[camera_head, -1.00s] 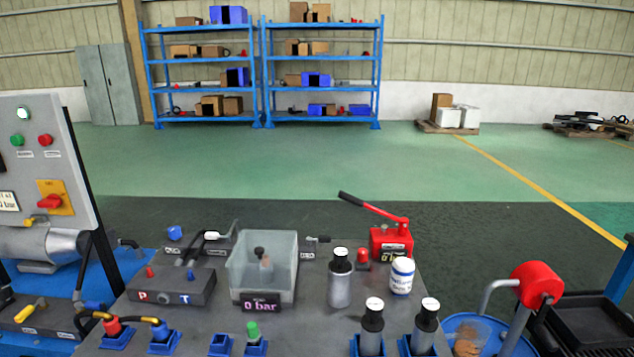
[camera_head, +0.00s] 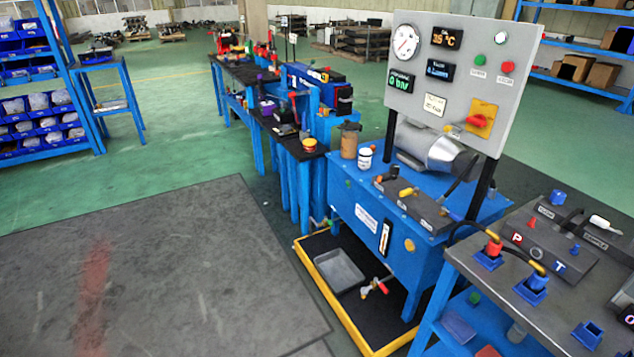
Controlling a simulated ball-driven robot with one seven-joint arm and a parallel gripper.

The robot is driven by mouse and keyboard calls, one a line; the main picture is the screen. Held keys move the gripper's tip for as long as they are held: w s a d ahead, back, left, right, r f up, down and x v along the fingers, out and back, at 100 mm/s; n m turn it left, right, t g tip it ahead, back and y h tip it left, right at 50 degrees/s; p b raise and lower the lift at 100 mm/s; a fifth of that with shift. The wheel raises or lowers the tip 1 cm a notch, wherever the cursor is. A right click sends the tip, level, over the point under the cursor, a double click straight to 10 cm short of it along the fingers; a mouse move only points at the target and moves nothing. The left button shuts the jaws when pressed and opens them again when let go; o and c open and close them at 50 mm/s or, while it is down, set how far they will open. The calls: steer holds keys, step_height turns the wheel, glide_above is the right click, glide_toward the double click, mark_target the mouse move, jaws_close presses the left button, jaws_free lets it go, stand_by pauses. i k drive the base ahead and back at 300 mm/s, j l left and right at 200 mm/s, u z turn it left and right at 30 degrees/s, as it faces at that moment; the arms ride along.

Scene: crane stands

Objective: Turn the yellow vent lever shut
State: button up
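A small yellow lever (camera_head: 407,192) shows on the dark valve block (camera_head: 415,205) on top of the blue tank unit (camera_head: 385,235). It looks like the vent lever, but its label is too small to read. Which way its valve stands, open or shut, I cannot tell. My gripper is not in view.
A grey gauge panel (camera_head: 462,50) stands behind the block, with a red-handled yellow switch (camera_head: 481,118). A dark bench top (camera_head: 520,240) with hose fittings is at right. A yellow-edged floor tray (camera_head: 345,310) lies below the tank. The dark floor mat (camera_head: 180,270) at left is clear.

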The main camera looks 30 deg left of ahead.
mark_target(408, 192)
steer(key=u, duration=0.5)
steer(key=i+j, duration=0.15)
steer(key=i, duration=0.3)
steer(key=i+j+z, duration=0.15)
steer(key=i, duration=0.35)
steer(key=i+j, duration=0.25)
steer(key=i, duration=0.2)
steer(key=i+j+z, duration=0.15)
steer(key=i, duration=0.3)
steer(key=i+j, duration=0.4)
steer(key=i+l+z, duration=0.05)
